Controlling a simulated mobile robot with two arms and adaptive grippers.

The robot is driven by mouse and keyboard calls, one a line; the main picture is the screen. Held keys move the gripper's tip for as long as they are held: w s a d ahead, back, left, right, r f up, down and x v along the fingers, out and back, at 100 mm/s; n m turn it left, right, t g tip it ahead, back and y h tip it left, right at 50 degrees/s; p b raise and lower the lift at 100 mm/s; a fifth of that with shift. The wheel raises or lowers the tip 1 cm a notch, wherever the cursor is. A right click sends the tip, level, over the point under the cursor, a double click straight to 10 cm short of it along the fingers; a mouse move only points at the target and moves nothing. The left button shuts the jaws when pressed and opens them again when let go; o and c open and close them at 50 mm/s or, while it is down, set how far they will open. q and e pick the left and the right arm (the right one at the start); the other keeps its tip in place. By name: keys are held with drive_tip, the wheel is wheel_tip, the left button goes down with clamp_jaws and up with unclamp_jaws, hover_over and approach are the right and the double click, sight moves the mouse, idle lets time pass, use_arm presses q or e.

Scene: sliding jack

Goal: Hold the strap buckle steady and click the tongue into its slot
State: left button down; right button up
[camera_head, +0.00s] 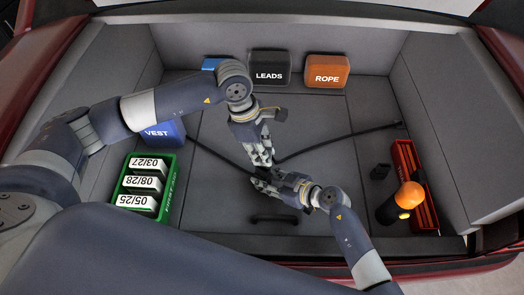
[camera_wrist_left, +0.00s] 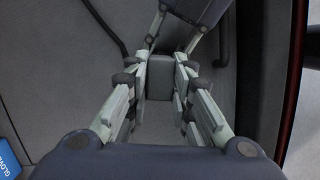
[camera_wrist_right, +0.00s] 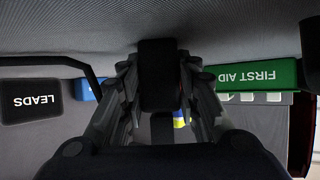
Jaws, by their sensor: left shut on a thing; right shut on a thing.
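My left gripper (camera_head: 260,163) is shut over the middle of the boot floor. In the left wrist view its fingers (camera_wrist_left: 160,88) close around a plain grey block (camera_wrist_left: 159,78). My right gripper (camera_head: 262,182) is shut just in front of it, close to its fingertips. In the right wrist view its fingers close around a black block (camera_wrist_right: 158,75). I cannot tell which piece is the buckle and which the tongue, or whether they touch. One black strap (camera_head: 335,139) runs in from the right; another (camera_head: 212,154) runs in from the left.
A green first-aid box (camera_head: 172,190) and blue VEST box (camera_head: 160,133) stand left. LEADS (camera_head: 269,69) and ROPE (camera_head: 327,71) cases stand at the back. A torch with an orange top (camera_head: 408,196) and a red tray (camera_head: 404,157) are right. A black floor handle (camera_head: 274,218) lies in front.

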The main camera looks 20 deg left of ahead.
use_arm(q)
drive_tip(key=c, duration=1.3)
unclamp_jaws()
drive_tip(key=shift+c, duration=0.2)
drive_tip(key=v, duration=1.2)
use_arm(e)
drive_tip(key=o, duration=1)
